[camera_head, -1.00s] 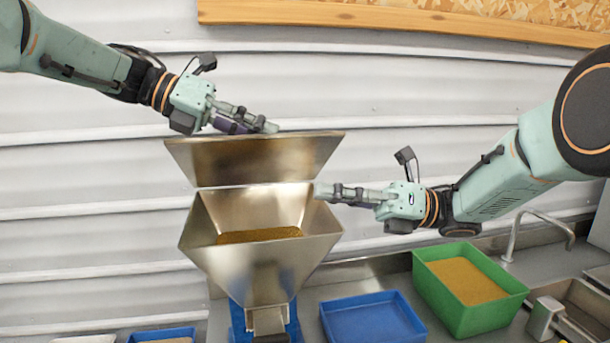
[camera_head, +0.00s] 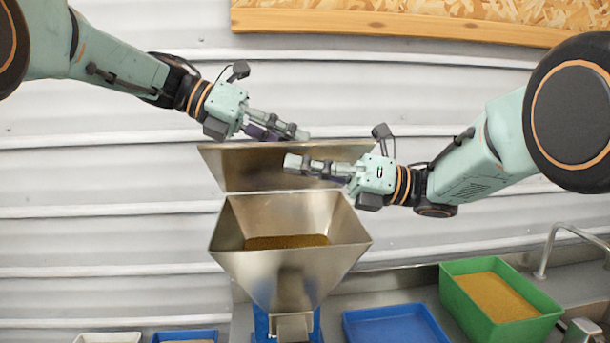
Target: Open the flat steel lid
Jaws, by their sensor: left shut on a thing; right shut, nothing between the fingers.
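The flat steel lid (camera_head: 245,170) stands raised and tilted back behind the mouth of the steel hopper (camera_head: 290,265). The hopper's top is uncovered, with brown substrate (camera_head: 287,242) inside. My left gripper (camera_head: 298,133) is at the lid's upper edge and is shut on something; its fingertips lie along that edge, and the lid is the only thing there. My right gripper (camera_head: 292,163) is shut and empty, in front of the lid's face and above the hopper's rim. I cannot tell whether it touches the lid.
A green bin (camera_head: 470,305) of brown substrate stands on the counter at right. A blue tray (camera_head: 395,325) lies beside the hopper, and another blue tray (camera_head: 185,336) is at lower left. A tap (camera_head: 560,240) rises at far right. A corrugated wall is behind.

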